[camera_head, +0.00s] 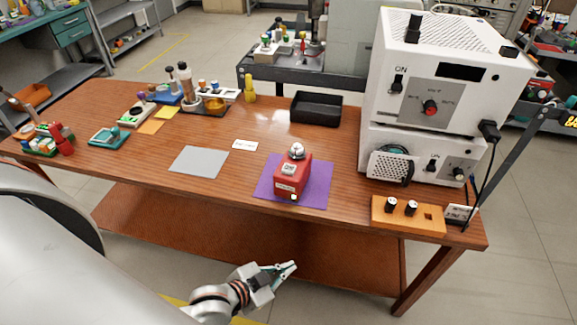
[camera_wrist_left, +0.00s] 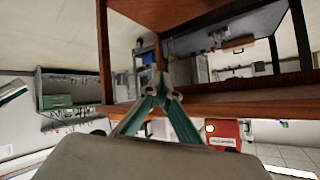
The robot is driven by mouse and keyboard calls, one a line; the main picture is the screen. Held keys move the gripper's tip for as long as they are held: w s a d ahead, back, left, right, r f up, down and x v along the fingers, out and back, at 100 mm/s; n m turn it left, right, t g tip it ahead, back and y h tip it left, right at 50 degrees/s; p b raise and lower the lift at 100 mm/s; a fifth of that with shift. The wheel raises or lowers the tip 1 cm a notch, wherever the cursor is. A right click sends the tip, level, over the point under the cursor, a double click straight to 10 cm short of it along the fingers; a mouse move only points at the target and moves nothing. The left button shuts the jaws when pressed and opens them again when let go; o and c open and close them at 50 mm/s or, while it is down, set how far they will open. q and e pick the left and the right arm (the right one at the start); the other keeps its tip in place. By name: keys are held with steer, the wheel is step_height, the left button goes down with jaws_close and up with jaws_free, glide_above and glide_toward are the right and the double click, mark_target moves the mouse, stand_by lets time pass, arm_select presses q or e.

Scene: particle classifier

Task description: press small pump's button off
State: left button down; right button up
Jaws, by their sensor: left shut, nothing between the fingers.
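The small pump looks to be the red unit (camera_head: 292,178) with a silver round top and white labels. It stands on a purple mat (camera_head: 262,189) near the table's front edge. A small pale button (camera_head: 294,197) shows low on its front. My left gripper (camera_head: 290,267) is in front of and below the table edge, apart from the pump, with shut, empty fingers. My right gripper is not in view.
The wooden table (camera_head: 335,150) has a lower shelf (camera_head: 250,235). Two stacked white machines (camera_head: 430,100) and an orange switch block (camera_head: 408,214) stand at right. A black tray (camera_head: 316,107) lies behind the pump. A grey mat (camera_head: 199,162) lies bare at left.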

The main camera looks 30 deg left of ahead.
arm_select(q)
steer(key=w+d+r+m+g+h+p, duration=0.1)
steer(key=w+r+m+h+p, duration=0.25)
steer(key=w+r+m, duration=1.1)
steer(key=w+a+r+m+g+y+p, duration=0.1)
steer(key=a+r+m+p, duration=0.1)
steer(key=a+r+m, duration=0.3)
steer(key=w+a+r+m+g+y+p, duration=0.1)
steer(key=a+r+m, duration=0.4)
steer(key=r, duration=0.7)
steer(key=shift+w+r+m+p, duration=0.15)
steer(key=shift+w+m+p, duration=0.45)
steer(key=shift+m, duration=0.25)
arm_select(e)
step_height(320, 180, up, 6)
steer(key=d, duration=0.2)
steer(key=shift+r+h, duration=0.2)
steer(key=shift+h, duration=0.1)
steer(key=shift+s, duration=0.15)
